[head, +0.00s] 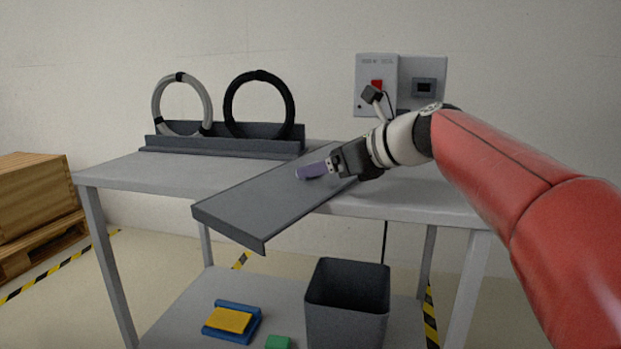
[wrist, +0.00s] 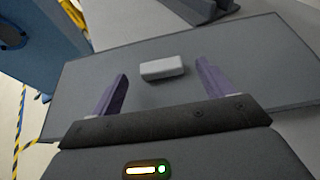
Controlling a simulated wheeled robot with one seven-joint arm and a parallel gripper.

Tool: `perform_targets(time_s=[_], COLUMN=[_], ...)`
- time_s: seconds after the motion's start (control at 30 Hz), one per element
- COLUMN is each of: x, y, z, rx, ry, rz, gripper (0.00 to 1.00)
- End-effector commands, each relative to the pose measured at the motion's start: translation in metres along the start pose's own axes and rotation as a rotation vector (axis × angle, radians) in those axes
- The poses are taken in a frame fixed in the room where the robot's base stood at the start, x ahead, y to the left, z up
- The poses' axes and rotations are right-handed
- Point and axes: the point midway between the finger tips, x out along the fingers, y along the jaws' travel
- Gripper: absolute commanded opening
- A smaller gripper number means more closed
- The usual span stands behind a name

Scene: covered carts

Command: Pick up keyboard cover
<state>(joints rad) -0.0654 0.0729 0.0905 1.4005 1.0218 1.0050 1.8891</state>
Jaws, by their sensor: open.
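The keyboard cover (head: 245,208) appears to be the long flat dark grey panel lying across the front of the table. Its near left end sticks out past the table's front edge. In the wrist view the cover (wrist: 250,50) fills most of the picture, with a pale block-shaped handle (wrist: 162,68) on its top. My gripper (head: 303,172) is over the cover in the head view. In the wrist view my gripper's (wrist: 162,67) purple fingers are apart, one on each side of the handle, with gaps on both sides. My gripper hides the handle in the head view.
A dark rack (head: 225,140) with two rings stands at the table's back. A wall control box (head: 377,100) is behind my arm. On the lower shelf are a dark bin (head: 347,320), yellow and blue pieces (head: 230,320) and a green block (head: 278,342). The table's left part is clear.

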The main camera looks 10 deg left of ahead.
Motion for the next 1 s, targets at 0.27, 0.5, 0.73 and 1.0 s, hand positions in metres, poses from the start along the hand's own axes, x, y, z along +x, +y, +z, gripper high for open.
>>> perform_targets(time_s=[0.27, 0.5, 0.73, 1.0], x=[0.03, 0.029, 0.029, 0.029], y=[0.0, 0.0, 0.0, 0.0], z=[0.0, 0.0, 0.0, 0.001], rx=[-0.001, -0.001, -0.001, -0.002], ry=[0.0, 0.001, 0.001, 0.0], rz=[0.0, -0.001, -0.001, -0.001], gripper=[0.8, 0.67, 0.37, 0.25])
